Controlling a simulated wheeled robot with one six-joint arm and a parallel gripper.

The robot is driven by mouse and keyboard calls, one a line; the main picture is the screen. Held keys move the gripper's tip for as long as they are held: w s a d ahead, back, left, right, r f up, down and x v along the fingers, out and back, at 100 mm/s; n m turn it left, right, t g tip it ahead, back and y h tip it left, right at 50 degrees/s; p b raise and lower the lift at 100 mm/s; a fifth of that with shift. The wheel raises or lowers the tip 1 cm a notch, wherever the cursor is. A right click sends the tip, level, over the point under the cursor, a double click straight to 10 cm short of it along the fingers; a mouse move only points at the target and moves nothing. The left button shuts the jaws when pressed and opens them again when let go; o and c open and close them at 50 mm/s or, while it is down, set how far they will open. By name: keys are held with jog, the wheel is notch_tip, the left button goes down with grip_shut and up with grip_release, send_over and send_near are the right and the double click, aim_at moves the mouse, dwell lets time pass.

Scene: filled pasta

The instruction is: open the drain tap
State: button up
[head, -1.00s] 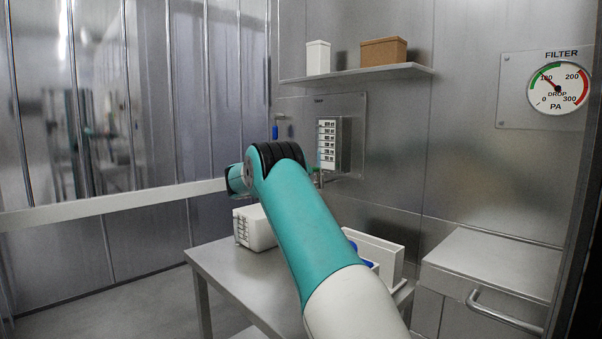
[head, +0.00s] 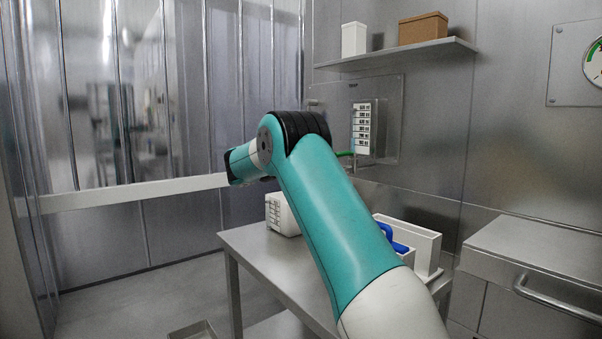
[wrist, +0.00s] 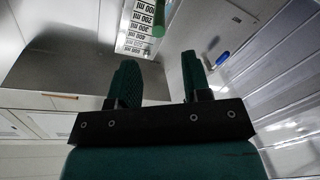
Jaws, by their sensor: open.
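A green handle (head: 346,153), which looks like the drain tap's lever, sticks out at the foot of a white scale panel (head: 363,128) on the back wall. In the wrist view the green handle (wrist: 158,30) and the scale marked in ml (wrist: 140,30) show at the top, upside down. My gripper (wrist: 157,78) is open and empty, its two dark green fingers apart. The green handle appears beyond the gap between the fingertips, not touching them. In the head view my arm hides the fingers. I cannot tell whether the tap is open or shut.
A blue handle (wrist: 222,58) sits on the wall to the right in the wrist view. A steel table (head: 250,247) holds a white box (head: 281,214) and a white tray (head: 420,240) with a blue-handled item (head: 392,237).

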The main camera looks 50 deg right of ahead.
jog(key=a+b, duration=0.7)
jog(key=b, duration=0.5)
jog(key=shift+w+a+b, duration=0.2)
jog(key=shift+w+b, duration=0.1)
jog(key=shift+b, duration=0.1)
